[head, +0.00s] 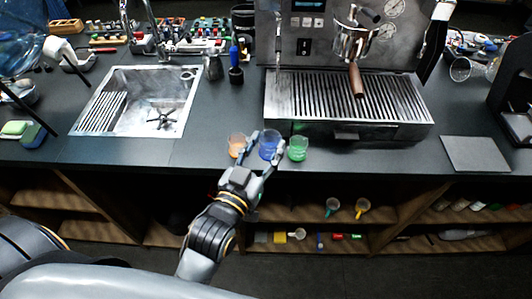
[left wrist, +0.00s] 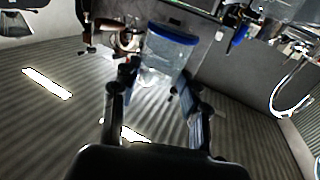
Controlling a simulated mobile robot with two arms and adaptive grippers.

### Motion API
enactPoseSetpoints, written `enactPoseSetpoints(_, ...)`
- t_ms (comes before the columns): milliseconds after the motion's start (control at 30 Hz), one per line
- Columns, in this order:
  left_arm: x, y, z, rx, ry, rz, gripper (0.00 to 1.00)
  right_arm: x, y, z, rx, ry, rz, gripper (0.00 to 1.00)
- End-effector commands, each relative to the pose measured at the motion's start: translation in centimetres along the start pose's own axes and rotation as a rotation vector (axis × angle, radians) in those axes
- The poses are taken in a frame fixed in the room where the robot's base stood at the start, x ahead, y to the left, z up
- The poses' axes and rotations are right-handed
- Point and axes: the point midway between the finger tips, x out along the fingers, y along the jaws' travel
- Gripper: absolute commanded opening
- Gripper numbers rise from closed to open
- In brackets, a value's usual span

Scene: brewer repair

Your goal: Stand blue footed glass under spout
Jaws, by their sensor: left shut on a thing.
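The blue footed glass (head: 269,146) is upright near the counter's front edge, between an orange glass (head: 237,145) and a green glass (head: 298,149). My left gripper (head: 267,150) is shut on it, one finger on each side. My right gripper is out of view.
A steel sink (head: 140,100) with a tap lies to the left. A grey mat (head: 475,153) lies to the right. Open counter separates the glasses from the drip tray.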

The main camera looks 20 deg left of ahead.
Motion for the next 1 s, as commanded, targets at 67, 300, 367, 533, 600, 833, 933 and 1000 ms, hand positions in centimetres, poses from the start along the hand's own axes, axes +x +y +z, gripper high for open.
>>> enactPoseSetpoints(67, 2.0, -0.9, 1.4, 0.004, 0.007, 0.0, 0.12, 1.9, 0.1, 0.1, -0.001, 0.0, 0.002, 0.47)
enactPoseSetpoints(300, 4.7, -2.1, 5.3, 0.001, 0.003, 0.0, 0.12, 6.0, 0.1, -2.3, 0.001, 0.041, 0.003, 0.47)
enactPoseSetpoints(367, 5.2, -2.3, 5.7, 0.0, 0.002, 0.0, 0.12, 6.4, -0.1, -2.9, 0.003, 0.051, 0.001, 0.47)
enactPoseSetpoints(533, 5.7, -2.5, 6.0, -0.001, 0.002, 0.0, 0.12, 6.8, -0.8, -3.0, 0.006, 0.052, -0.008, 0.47)
enactPoseSetpoints(600, 5.9, -2.6, 6.4, 0.0, 0.002, 0.0, 0.12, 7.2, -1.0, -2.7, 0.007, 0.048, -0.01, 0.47)
enactPoseSetpoints(833, 6.3, -2.8, 9.2, -0.001, 0.001, 0.0, 0.12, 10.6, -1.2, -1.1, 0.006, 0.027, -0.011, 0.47)
enactPoseSetpoints(933, 6.3, -2.8, 10.0, -0.001, 0.003, 0.0, 0.12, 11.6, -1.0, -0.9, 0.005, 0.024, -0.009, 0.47)
enactPoseSetpoints(1000, 6.3, -2.8, 10.1, -0.001, 0.002, 0.0, 0.12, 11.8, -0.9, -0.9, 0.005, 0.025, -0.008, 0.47)
